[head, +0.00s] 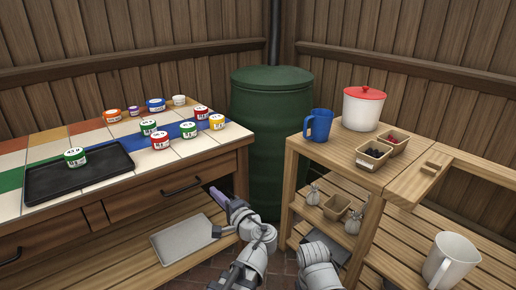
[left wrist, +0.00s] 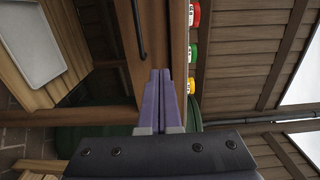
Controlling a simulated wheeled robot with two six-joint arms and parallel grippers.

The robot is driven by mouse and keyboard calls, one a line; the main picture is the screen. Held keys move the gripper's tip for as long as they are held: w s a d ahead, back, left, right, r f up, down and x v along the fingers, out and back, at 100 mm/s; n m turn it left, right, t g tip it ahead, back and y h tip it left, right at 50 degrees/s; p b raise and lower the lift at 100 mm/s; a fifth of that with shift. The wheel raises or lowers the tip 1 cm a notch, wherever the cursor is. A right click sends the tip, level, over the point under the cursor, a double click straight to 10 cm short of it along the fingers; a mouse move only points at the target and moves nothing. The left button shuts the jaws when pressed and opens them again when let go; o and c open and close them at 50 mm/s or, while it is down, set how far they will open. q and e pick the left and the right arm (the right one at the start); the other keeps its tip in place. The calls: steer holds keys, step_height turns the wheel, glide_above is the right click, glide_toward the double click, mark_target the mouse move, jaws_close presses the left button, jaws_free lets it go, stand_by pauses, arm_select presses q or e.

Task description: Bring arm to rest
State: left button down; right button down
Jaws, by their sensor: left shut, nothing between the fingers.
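My left gripper (head: 217,194) is low in the gap between the tiled counter and the wooden stand, in front of the counter's right end. Its purple fingers also show in the left wrist view (left wrist: 160,100), pressed together with nothing between them. They point along the counter's drawer front and appear apart from it, though the exact distance is hard to tell. Of my right arm, only a grey link (head: 318,268) shows at the bottom of the head view. The right gripper is out of view.
The tiled counter (head: 30,155) holds several labelled tins and a black tray (head: 110,172). A grey tray (head: 180,240) lies on its lower shelf. A green barrel (head: 270,140) stands behind.

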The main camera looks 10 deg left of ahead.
arm_select(q)
steer(key=s+d+f+n+g+h+p, duration=0.1)
steer(key=s+d+f+n+g+h, duration=0.15)
steer(key=f, duration=0.45)
steer(key=s+d+f+n+g+h, duration=0.1)
steer(key=s+d+f+g+h, duration=0.25)
steer(key=f, duration=0.25)
steer(key=s+d+f+g+h+p, duration=0.1)
steer(key=s+d+f+g+h, duration=0.2)
steer(key=s+d, duration=0.35)
steer(key=s+d+f+g+h, duration=0.3)
steer(key=s+d+h, duration=0.1)
steer(key=s+d, duration=0.25)
step_height(320, 180, up, 37)
steer(key=w+p, duration=0.1)
steer(key=p, duration=3.7)
steer(key=shift+w+r+n, duration=0.15)
steer(key=shift+r+n, duration=0.05)
steer(key=shift+n, duration=0.15)
steer(key=shift+a, duration=0.15)
